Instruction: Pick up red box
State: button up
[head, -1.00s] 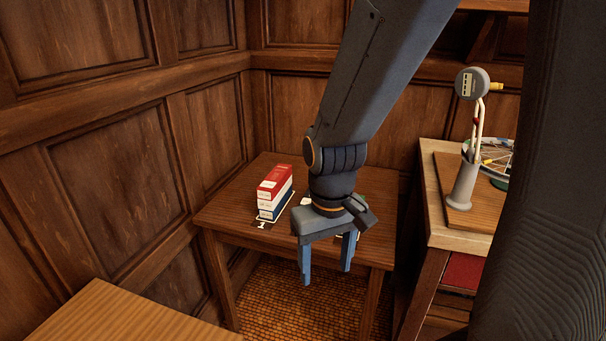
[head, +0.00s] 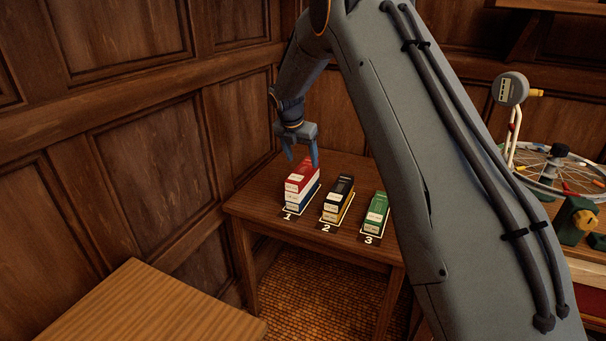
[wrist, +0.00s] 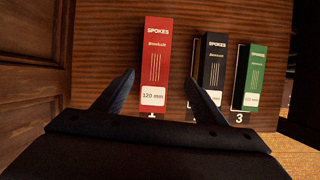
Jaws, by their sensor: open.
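The red box (head: 300,174) lies on top of a stack with white and blue below it, at the spot marked 1 on the small wooden table (head: 262,211). In the wrist view the red box (wrist: 156,65) reads "SPOKES" and "120 mm". My gripper (head: 301,162) is open and empty, just above and behind the red box in the head view. In the wrist view its two fingers (wrist: 161,92) point towards the box, one to each side of its near part. I cannot tell the exact gap to the box.
A black box (head: 341,188) tops the stack at spot 2, and a green box (head: 378,205) tops spot 3, close on the right. A panelled wall (head: 160,150) stands left and behind. A bench with a wheel (head: 555,175) is at right.

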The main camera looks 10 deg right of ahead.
aim_at(303, 169)
jog(key=shift+w+f+n, duration=0.15)
jog(key=shift+w+n, duration=0.15)
jog(key=shift+w, duration=0.05)
jog(key=shift+w+f, duration=0.2)
jog(key=shift+f, duration=0.1)
jog(key=shift+p+x, duration=1.15)
jog(key=shift+x, duration=2.3)
jog(key=shift+w, duration=0.15)
jog(key=c, duration=1.3)
jog(key=shift+r, duration=0.15)
